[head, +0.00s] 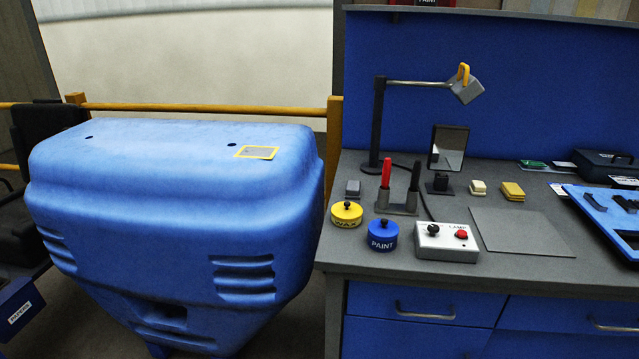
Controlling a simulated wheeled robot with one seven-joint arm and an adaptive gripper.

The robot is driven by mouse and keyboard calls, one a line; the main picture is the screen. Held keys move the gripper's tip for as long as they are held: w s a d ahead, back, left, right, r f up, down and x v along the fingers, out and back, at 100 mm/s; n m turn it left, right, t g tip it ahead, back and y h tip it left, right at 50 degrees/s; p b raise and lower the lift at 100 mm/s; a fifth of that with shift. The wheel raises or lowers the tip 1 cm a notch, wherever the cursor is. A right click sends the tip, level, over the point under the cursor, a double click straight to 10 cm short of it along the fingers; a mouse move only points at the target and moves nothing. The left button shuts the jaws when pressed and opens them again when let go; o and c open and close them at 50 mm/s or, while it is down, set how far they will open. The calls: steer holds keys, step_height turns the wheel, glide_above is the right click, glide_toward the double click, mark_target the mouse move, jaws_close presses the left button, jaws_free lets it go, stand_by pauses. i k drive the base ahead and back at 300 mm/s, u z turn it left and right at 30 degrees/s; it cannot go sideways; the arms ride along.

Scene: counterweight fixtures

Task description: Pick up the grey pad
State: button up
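A small grey pad (352,189), block-shaped, lies on the grey worktop at its left side, behind the yellow tin and left of the pen holder. It looks uncovered and apart from its neighbours. Similar small blocks, one cream (478,187) and one yellow (512,192), lie further right. A larger flat grey sheet (520,232) lies at the front right of the worktop. My gripper is not in view.
Around the pad stand a yellow tin (346,214), a blue paint tin (382,235), a holder (397,205) with red and black tools, and a lamp post (378,125). A white lamp switch box (446,243) sits at the front. A large blue body panel (170,180) is at left.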

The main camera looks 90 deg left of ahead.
mark_target(353, 189)
steer(key=u, duration=1.85)
